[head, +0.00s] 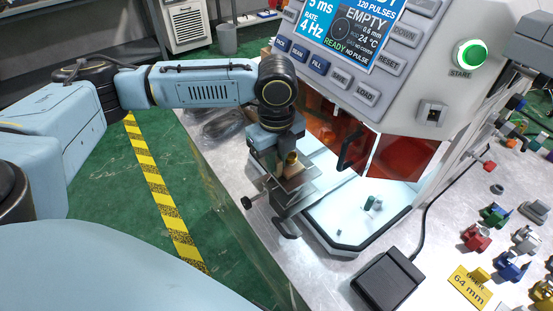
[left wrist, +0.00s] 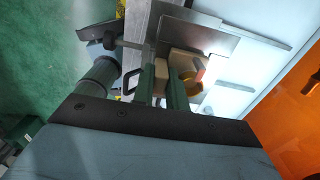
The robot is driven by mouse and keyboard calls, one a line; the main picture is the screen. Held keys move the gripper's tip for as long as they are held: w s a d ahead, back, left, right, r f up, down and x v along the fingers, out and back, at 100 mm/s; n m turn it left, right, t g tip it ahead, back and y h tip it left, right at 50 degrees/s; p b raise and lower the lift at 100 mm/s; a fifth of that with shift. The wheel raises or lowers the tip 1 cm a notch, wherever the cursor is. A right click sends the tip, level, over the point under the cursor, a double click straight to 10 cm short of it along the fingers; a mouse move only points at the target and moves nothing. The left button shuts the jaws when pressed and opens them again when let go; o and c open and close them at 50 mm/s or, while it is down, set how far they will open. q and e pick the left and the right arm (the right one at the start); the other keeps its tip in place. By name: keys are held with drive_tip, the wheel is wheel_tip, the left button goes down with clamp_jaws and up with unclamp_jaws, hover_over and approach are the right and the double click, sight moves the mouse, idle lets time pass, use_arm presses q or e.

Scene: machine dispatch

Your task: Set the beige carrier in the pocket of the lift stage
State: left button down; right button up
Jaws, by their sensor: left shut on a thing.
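My left gripper (head: 286,163) is shut on the beige carrier (head: 293,171), just over the lift stage (head: 300,188). In the left wrist view the green fingers of this gripper (left wrist: 163,82) are at the beige carrier (left wrist: 186,62), which has a yellow, red-tipped part by it. The stage's bare metal plate (left wrist: 199,42) lies just beyond the carrier. The pocket is hidden by the gripper and carrier, and I cannot tell whether the carrier touches the stage. My right gripper is not in view.
The machine's control panel (head: 345,45) and orange window (head: 405,158) stand close behind the gripper. A white tray (head: 345,225) extends to the right of the stage. A black pedal (head: 388,280) and several coloured clamps (head: 477,237) lie on the metal bench.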

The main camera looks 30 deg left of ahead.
sight(277, 159)
use_arm(q)
drive_tip(key=c, duration=1.8)
unclamp_jaws()
drive_tip(key=shift+f, duration=0.1)
drive_tip(key=shift+c, duration=0.2)
drive_tip(key=o, duration=0.4)
drive_tip(key=shift+o, duration=0.2)
drive_tip(key=shift+r, duration=0.2)
wheel_tip(277, 159, up, 12)
drive_tip(key=p, duration=0.1)
drive_tip(key=shift+p, duration=0.4)
